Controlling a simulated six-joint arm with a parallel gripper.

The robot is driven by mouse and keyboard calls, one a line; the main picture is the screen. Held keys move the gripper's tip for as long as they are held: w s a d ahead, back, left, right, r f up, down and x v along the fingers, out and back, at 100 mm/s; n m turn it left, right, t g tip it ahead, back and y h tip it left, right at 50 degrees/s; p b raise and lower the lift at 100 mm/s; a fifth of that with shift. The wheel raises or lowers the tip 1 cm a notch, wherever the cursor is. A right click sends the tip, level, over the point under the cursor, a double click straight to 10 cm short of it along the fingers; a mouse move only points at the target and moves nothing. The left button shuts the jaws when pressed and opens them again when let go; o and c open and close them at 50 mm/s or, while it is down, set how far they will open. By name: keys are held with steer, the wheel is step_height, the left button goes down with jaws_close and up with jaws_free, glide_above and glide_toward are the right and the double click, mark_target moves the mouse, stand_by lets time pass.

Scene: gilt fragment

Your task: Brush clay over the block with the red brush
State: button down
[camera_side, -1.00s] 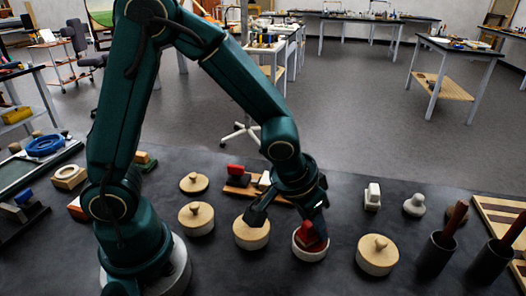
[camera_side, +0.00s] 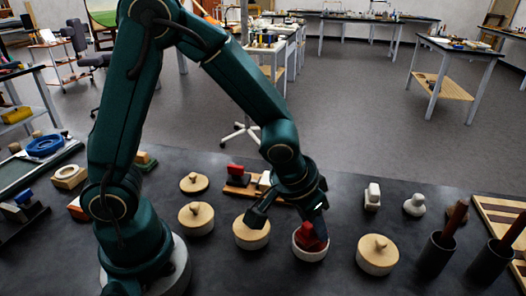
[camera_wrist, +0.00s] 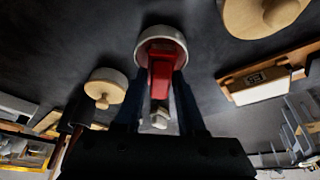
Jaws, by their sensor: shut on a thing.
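A red brush (camera_side: 312,239) stands in a small round white bowl (camera_side: 309,254) at the front middle of the side view. My gripper (camera_side: 318,222) is shut on it, above the bowl. In the wrist view, the red brush (camera_wrist: 161,76) lies between my two dark fingers (camera_wrist: 160,95), its far end inside the bowl's rim (camera_wrist: 139,47). The bowl's contents are hidden. A pale block (camera_wrist: 262,88) with a dark mark sits on a brown wooden tray (camera_wrist: 233,77) in the wrist view. In the side view, the tray (camera_side: 234,190) is partly behind my gripper.
Lidded round pots stand close on both sides of the bowl, one on the left (camera_side: 251,235) and one on the right (camera_side: 377,257). A red item (camera_side: 235,171) is on the tray. Dark cups (camera_side: 436,253) with handles stand at right.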

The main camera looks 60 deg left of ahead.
stand_by(0.3)
steer(key=shift+r, duration=3.5)
